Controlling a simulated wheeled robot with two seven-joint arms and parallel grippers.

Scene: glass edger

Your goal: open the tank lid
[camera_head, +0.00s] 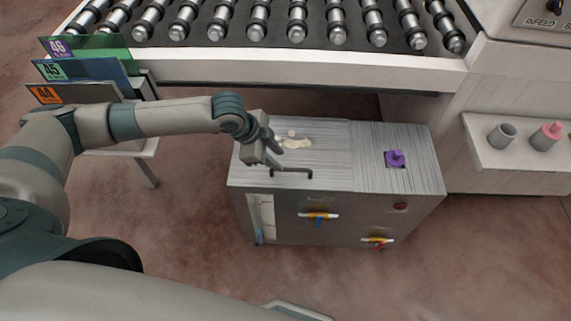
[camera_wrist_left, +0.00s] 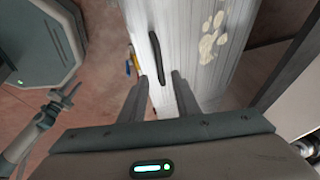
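The tank (camera_head: 335,215) is a metal cabinet with a striped grey top in two panels. The left panel is the lid (camera_head: 325,160), with a dark bar handle (camera_head: 292,171) near its front edge and a pale stain (camera_head: 294,143). My left gripper (camera_head: 277,159) is over the lid, just behind and above the handle. In the left wrist view its two fingers (camera_wrist_left: 161,90) are apart with nothing held. The handle (camera_wrist_left: 156,58) shows just ahead of the gap between them. My right gripper (camera_wrist_left: 64,95) shows small at the left of that view, its fingers seemingly apart.
Valves with orange-yellow handles (camera_head: 318,215) stick out of the tank's front. A roller conveyor (camera_head: 270,65) runs behind. Numbered panels (camera_head: 85,70) stand at left.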

